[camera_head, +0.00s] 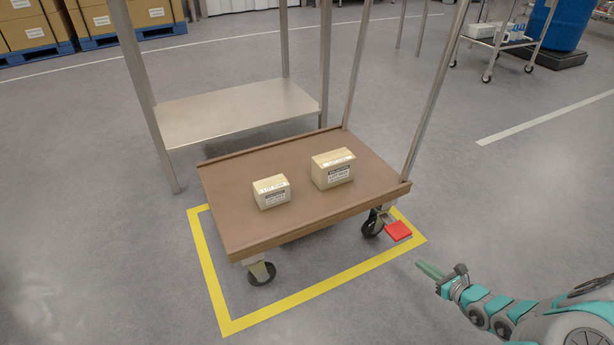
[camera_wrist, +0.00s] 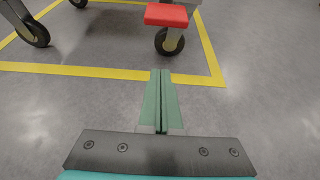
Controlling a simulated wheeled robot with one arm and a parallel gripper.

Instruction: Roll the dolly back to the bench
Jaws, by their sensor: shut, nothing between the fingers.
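The dolly (camera_head: 235,212) has a brown deck, black casters and metal uprights at its right end. It stands inside a yellow floor outline (camera_head: 302,295). Two small cardboard boxes, one on the left (camera_head: 271,191) and one on the right (camera_head: 332,169), sit on its deck. A red pedal (camera_head: 398,231) juts out by the near right caster; it also shows in the wrist view (camera_wrist: 166,15). The steel bench (camera_head: 230,108) with a low shelf stands right behind the dolly. My gripper (camera_head: 424,266) is shut and empty, low in front of the pedal and apart from it; it also shows in the wrist view (camera_wrist: 161,75).
Stacked cartons on blue pallets (camera_head: 35,51) stand at the back left. A metal cart (camera_head: 487,40) and a blue drum (camera_head: 563,24) stand at the back right. A white line (camera_head: 545,118) crosses the right floor. Grey floor around the dolly's front and right is clear.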

